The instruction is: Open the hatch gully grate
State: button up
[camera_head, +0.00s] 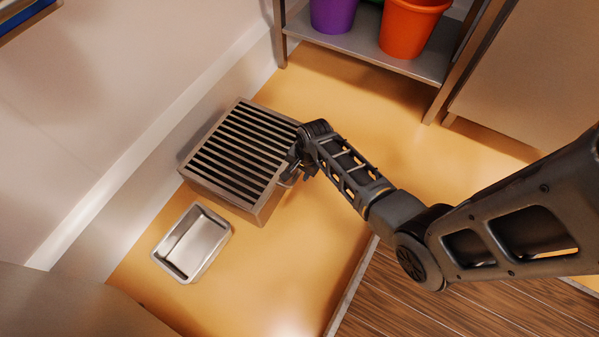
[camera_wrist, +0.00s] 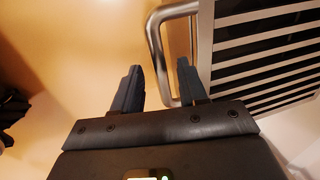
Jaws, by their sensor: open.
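The hatch gully grate (camera_head: 240,150) is a raised metal box with dark slots on top, near the wall in the head view. The slats of the grate (camera_wrist: 265,52) fill the right of the wrist view. A bent metal handle (camera_wrist: 155,40) stands out from the grate's side. My gripper (camera_wrist: 158,80) is open, its two dark fingers pointing at the handle. One bar of the handle shows between the fingertips; I cannot tell whether they touch it. In the head view my gripper (camera_head: 295,170) is at the grate's right edge, and my wrist hides part of the handle.
A shallow metal tray (camera_head: 192,243) lies on the yellow floor in front of the grate. A metal shelf (camera_head: 360,45) holds a purple bucket (camera_head: 332,12) and an orange bucket (camera_head: 408,28) at the back. Yellow floor (camera_head: 345,95) is clear between grate and shelf.

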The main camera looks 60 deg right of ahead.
jog(key=shift+f, duration=0.1)
jog(key=shift+c, duration=0.3)
grip_shut()
dwell(0.4)
